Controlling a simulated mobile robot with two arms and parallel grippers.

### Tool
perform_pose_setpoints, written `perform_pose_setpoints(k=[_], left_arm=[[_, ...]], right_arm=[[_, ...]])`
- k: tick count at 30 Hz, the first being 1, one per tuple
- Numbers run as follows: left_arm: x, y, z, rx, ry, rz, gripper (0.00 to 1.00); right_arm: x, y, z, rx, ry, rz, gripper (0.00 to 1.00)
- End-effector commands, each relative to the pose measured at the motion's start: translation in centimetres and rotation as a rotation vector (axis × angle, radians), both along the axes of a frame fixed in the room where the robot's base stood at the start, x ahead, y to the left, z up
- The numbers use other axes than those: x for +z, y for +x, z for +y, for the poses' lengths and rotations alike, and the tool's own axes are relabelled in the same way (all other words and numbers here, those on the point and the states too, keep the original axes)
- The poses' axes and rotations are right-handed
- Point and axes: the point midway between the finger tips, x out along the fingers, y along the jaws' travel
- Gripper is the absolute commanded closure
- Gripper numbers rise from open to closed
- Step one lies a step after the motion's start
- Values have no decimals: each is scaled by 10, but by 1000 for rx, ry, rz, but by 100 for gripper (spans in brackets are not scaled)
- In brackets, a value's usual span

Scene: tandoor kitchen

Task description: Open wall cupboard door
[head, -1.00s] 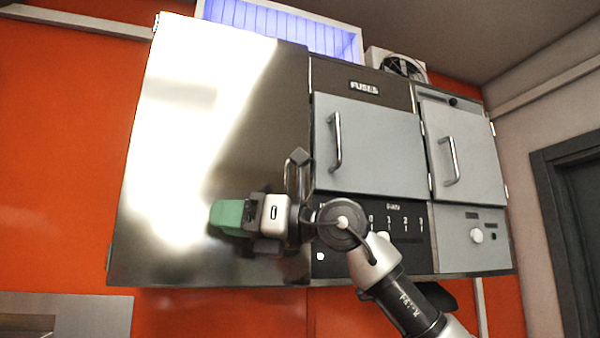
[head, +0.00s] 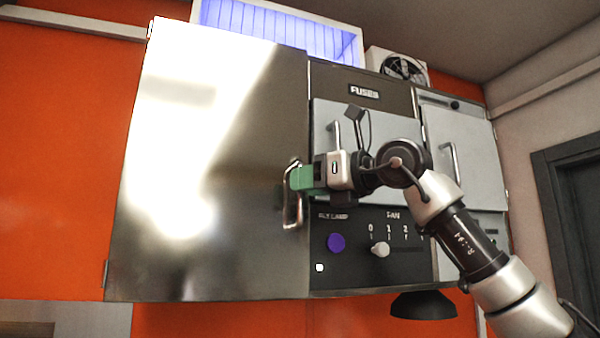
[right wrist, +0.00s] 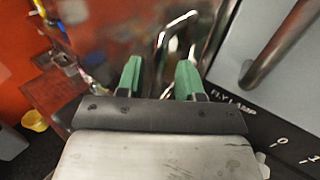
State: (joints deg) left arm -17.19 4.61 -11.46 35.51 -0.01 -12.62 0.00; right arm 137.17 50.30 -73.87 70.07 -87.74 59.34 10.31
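The wall cupboard door (head: 230,110) is a large shiny steel panel at the left of the wall unit and looks shut. Its bar handle (head: 292,212) stands upright near the door's right edge. My right gripper (head: 300,180) has green fingertips at the handle, partly covering it in the head view. In the right wrist view, my right gripper (right wrist: 160,75) has its two fingers spread wide apart. The handle (right wrist: 165,45) shows between and just beyond them, close to the finger at right; I cannot tell whether they touch. My left gripper is not in view.
Right of the door are a grey fuse door (head: 385,120) with a bar handle, a black panel with a purple button (head: 336,242) and a knob (head: 380,249), and another grey door (head: 470,160). A blue-lit box (head: 280,30) and a fan (head: 400,66) sit above.

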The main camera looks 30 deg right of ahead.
Motion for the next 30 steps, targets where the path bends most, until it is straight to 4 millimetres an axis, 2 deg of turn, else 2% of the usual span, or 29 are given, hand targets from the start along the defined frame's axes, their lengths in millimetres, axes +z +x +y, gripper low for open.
perform_pose_setpoints(k=[1, 6, 14, 15, 22, 30], left_arm=[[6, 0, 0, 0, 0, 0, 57], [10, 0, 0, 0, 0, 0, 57], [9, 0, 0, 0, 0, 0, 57], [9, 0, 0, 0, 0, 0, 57], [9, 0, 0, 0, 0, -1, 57], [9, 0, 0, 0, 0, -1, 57]], right_arm=[[3, 6, 3, 0, 0, 1, 64], [1, 17, 7, 1, 0, 0, 64], [0, 19, 7, 1, 0, -1, 64], [0, 19, 7, 1, 0, -1, 65], [0, 18, 7, 1, 0, -1, 100], [0, 18, 7, 0, 1, -2, 100]])
